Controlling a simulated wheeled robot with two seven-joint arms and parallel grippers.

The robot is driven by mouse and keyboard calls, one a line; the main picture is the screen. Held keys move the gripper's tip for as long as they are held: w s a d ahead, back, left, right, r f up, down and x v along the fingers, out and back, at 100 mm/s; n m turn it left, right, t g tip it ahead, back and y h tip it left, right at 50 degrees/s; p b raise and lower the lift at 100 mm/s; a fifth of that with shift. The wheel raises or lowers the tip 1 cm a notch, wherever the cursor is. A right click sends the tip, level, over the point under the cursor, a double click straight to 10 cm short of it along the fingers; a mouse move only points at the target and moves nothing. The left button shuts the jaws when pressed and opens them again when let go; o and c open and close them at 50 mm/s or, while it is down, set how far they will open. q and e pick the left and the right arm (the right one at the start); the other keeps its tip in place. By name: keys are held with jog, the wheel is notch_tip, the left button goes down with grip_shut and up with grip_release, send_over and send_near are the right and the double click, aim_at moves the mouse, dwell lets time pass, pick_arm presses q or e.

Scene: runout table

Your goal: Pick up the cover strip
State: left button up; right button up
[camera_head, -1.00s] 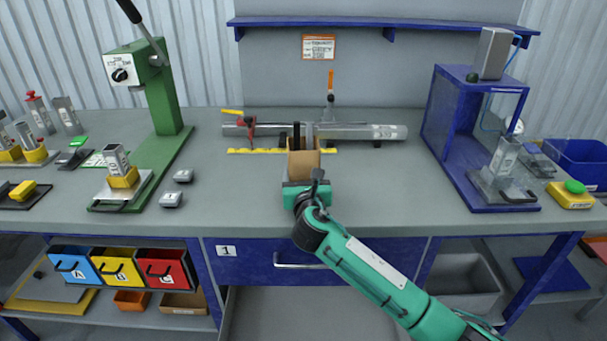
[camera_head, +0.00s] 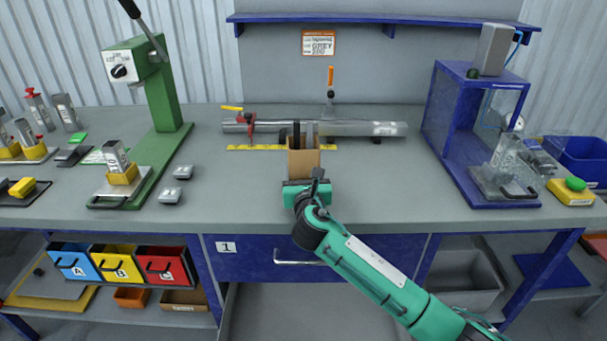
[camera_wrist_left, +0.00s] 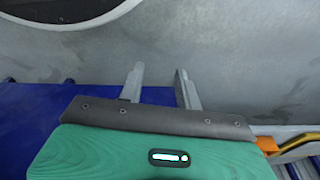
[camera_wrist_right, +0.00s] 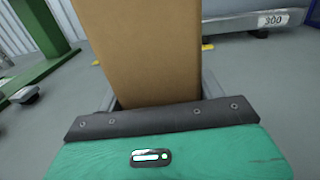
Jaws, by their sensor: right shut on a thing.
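I cannot single out the cover strip for sure. A dark strip (camera_head: 296,133) and a grey strip (camera_head: 309,134) stand upright at the brown carton (camera_head: 303,163), their lower ends hidden. My right gripper (camera_head: 303,183) is shut on this carton at the middle front of the bench. In the right wrist view, the carton (camera_wrist_right: 140,50) fills the space between the fingers. A long silver tube (camera_head: 345,129) lies behind the carton. My left gripper (camera_wrist_left: 158,85) shows only in its wrist view, its fingers apart with nothing between them.
A green press (camera_head: 160,100) stands at left and a blue frame (camera_head: 443,120) at right. A red clamp (camera_head: 247,126) and a yellow strip (camera_head: 255,148) are by the tube. Grey bench surface (camera_head: 385,185) is free right of the carton. A drawer (camera_head: 270,258) is below.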

pick_arm(q)
jog(key=shift+w+a, duration=0.1)
jog(key=shift+a, duration=0.15)
